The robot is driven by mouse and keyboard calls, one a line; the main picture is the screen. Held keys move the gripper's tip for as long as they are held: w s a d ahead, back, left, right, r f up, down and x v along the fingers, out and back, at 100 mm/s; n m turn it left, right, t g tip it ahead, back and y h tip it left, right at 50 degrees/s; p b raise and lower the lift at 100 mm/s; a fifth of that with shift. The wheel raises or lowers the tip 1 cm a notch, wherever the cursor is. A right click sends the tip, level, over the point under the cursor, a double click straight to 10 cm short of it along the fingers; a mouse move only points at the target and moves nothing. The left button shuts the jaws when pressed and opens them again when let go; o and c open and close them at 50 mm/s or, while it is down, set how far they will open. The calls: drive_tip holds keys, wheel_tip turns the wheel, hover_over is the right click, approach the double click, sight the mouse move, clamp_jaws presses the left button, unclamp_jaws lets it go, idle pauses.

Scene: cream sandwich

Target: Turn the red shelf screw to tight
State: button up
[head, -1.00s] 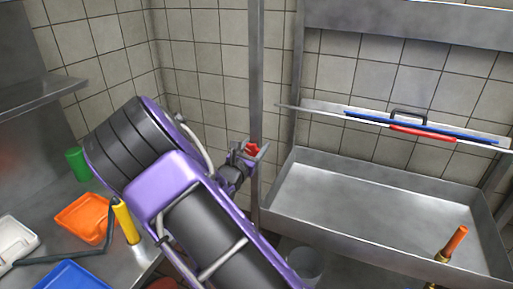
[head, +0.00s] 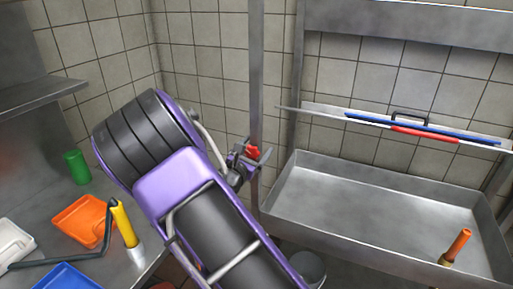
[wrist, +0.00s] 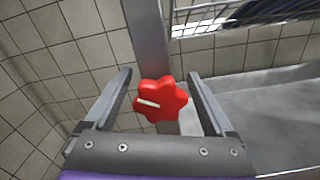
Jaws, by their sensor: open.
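The red shelf screw (wrist: 161,99) is a star-shaped knob with a pale line on its face, fixed at a vertical metal post (wrist: 149,38). The line runs near level, tilting slightly down to the right in the wrist view. My gripper (wrist: 161,92) is open, with one finger on each side of the knob and a gap on both sides. In the head view the screw (head: 254,152) shows at my gripper (head: 250,157), in front of the post (head: 256,60). My gripper and arm partly cover the post's lower part there.
A metal sink basin (head: 290,212) stands right of the post, with an orange-tipped nozzle (head: 459,243) at its front. A shelf (head: 290,108) above it carries a red and blue handled tool (head: 425,134). Left is a counter with an orange tray (head: 70,222) and green cup (head: 76,167).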

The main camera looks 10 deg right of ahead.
drive_tip(key=v, duration=1.7)
drive_tip(key=shift+s, duration=0.1)
